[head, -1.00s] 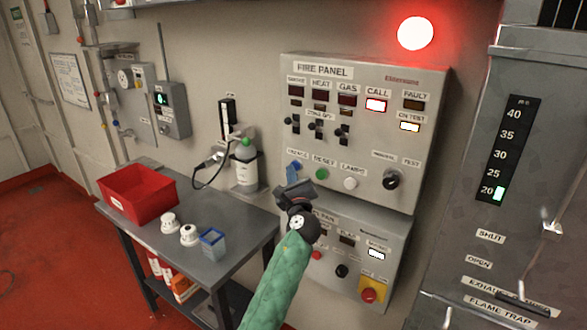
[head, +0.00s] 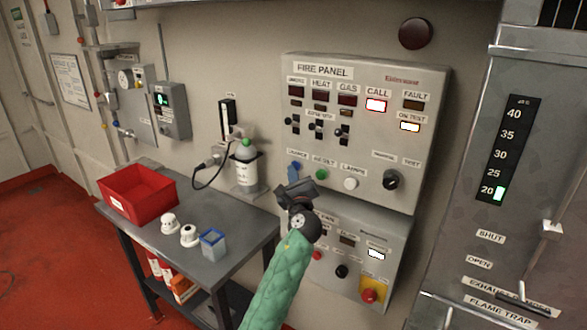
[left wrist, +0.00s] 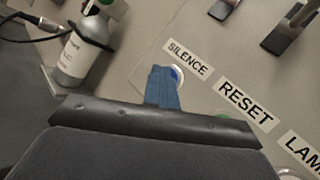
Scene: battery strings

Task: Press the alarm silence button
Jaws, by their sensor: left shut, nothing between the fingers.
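The fire panel (head: 350,120) is on the wall, with a row of buttons and labels. My left gripper (head: 293,169) is shut and empty, its blue fingertips at the panel face by the SILENCE label. My right gripper is not in view.
The green reset button (head: 321,174) and white lamps button (head: 350,183) sit to the right. A lower panel has a red button (head: 369,296) on yellow. A table (head: 215,270) with a red bin (head: 138,196) stands left. A bottle (head: 246,165) hangs on the wall.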

